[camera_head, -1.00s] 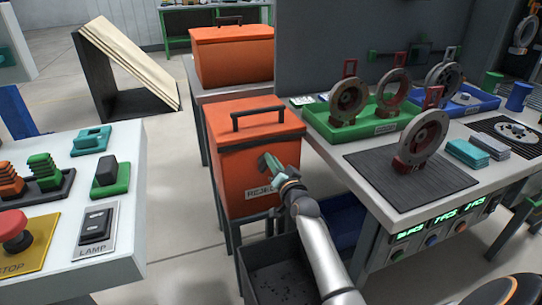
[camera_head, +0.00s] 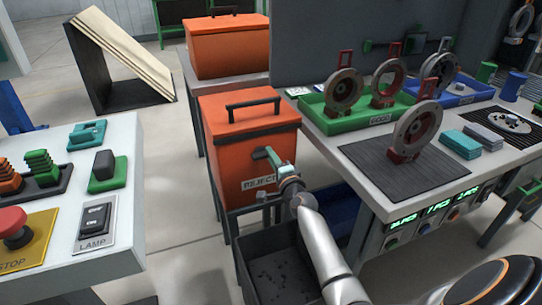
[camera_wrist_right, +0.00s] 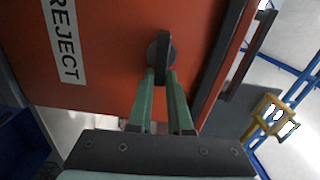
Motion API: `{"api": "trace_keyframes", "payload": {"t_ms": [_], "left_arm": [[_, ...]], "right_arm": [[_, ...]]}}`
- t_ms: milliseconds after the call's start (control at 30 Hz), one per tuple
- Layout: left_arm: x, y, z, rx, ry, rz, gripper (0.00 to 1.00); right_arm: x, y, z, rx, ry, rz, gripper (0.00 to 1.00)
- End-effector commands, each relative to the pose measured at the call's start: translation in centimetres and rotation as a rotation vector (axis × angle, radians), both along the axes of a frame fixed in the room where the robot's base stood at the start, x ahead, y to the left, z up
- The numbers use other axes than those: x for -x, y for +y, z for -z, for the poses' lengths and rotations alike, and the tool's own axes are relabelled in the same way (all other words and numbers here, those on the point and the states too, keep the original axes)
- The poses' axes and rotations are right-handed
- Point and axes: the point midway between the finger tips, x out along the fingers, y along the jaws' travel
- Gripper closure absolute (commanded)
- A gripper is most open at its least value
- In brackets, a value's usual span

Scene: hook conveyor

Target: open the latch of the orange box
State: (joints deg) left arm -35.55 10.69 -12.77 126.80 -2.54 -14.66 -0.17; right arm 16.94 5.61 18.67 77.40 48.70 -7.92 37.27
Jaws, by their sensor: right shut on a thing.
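The orange box (camera_head: 230,150) with a black lid handle (camera_head: 253,108) and a REJECT label stands in the middle of the head view. Its lid is down. My right gripper (camera_head: 268,155) is at the front face of the box, just below the lid. In the right wrist view, the dark latch (camera_wrist_right: 160,48) sits on the orange front face, and the green fingertips (camera_wrist_right: 161,72) are shut on its near part. The fingers partly hide the latch. My left gripper is not in view.
A dark open bin (camera_head: 275,262) stands below and in front of the box. A workbench (camera_head: 385,207) with green and blue trays is close on the right. A control panel (camera_head: 125,240) is on the left. A second orange box (camera_head: 228,50) stands behind.

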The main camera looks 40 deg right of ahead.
Motion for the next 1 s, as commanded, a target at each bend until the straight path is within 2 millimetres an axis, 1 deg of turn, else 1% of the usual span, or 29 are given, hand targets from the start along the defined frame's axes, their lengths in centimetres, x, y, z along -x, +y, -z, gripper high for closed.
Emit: {"api": "trace_keyframes", "payload": {"t_ms": [100, 333, 733, 767, 1000], "left_arm": [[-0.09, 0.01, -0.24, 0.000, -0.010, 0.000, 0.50], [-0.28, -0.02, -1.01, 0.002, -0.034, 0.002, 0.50], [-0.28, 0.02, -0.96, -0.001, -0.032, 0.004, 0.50], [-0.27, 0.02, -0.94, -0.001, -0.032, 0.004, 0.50], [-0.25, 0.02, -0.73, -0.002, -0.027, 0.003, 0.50]], "right_arm": [[-0.02, -0.01, 0.11, -0.043, -0.010, 0.000, 1.00], [-0.02, -0.02, 0.17, -0.081, -0.019, 0.000, 1.00], [-0.02, 0.00, 0.17, -0.088, -0.021, 0.000, 1.00], [-0.02, 0.00, 0.17, -0.088, -0.021, 0.000, 0.80], [-0.01, 0.02, 0.17, -0.086, -0.021, 0.000, 0.53]]}}
